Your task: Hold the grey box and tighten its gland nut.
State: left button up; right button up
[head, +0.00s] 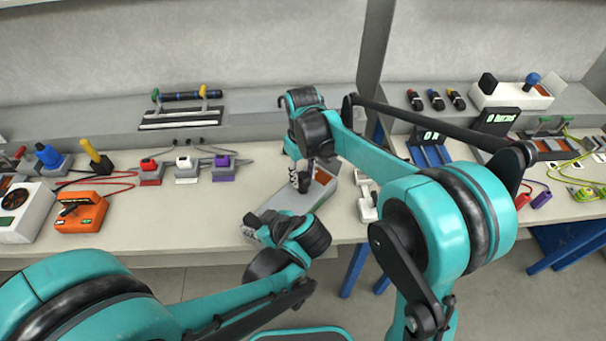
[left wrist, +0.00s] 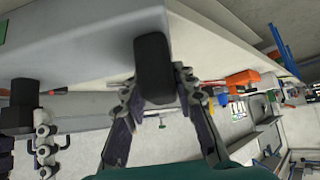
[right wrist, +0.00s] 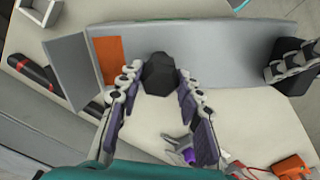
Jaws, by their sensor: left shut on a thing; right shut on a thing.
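The grey box (head: 272,202) lies lengthwise near the bench's front edge in the head view, with an orange patch at its far end. My left gripper (head: 254,228) is shut on a black block (left wrist: 153,68) that sticks out from the box's near end. My right gripper (head: 302,186) is shut on the dark faceted gland nut (right wrist: 160,73) on the side of the box. In the right wrist view, the grey box (right wrist: 215,45) runs behind the nut, and my left gripper (right wrist: 292,65) shows at its right end. The nut's thread is hidden.
A small white fixture (head: 367,205) stands just right of the box. Red, white and purple plugs (head: 186,168) and an orange device (head: 80,211) stand to the left. The bench (head: 190,225) is clear between them and the box.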

aim_at(303, 176)
jog(key=shift+m, duration=0.6)
jog(key=o, duration=1.2)
notch_tip(303, 176, up, 12)
